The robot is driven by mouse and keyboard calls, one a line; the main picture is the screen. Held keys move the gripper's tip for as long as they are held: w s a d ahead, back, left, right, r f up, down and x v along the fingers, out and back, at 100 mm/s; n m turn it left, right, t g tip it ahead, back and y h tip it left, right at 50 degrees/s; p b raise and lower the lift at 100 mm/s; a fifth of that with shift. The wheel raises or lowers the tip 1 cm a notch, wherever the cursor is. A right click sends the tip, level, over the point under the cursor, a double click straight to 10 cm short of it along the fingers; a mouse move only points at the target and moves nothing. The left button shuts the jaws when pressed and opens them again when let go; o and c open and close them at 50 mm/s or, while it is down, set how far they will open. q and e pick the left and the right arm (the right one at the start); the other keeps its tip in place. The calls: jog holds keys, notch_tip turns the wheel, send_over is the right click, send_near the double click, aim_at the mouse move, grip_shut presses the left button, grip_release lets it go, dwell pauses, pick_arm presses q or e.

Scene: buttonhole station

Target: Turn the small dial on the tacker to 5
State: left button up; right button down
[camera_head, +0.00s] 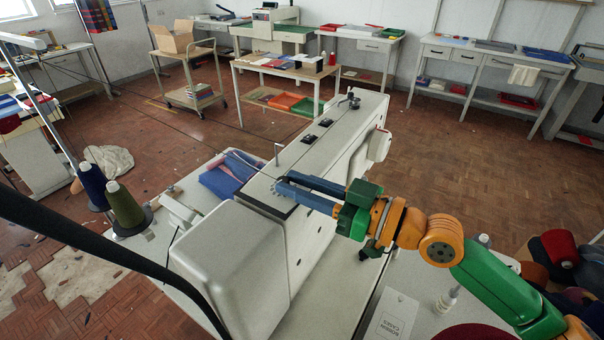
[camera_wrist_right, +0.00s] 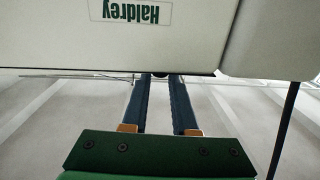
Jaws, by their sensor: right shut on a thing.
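The tacker (camera_head: 225,265) is a large pale grey machine in the middle of the head view. Its side with upside-down "Haldrey" lettering (camera_wrist_right: 130,12) fills the top of the right wrist view. My right gripper (camera_head: 280,186) reaches in from the right over the machine's top, its blue fingers nearly parallel. In the wrist view its fingertips (camera_wrist_right: 160,77) meet the machine's edge, with a small dark piece between them. The gripper is shut on this piece, which I take to be the small dial. Its marks and setting cannot be read. My left gripper is not in view.
Two thread cones, blue (camera_head: 93,184) and olive (camera_head: 125,207), stand left of the tacker. Blue cloth (camera_head: 228,178) lies beside it. A dark curved bar (camera_head: 110,262) crosses the near left. A white card (camera_head: 393,315) lies at the near right. Open floor (camera_head: 480,155) lies beyond.

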jog(key=c, duration=0.7)
grip_release()
jog(key=shift+a+f, duration=0.1)
jog(key=shift+w+a, duration=0.2)
jog(key=shift+a, duration=0.05)
jog(key=b+v, duration=0.6)
jog(key=v, duration=0.1)
jog(key=shift+f, duration=0.1)
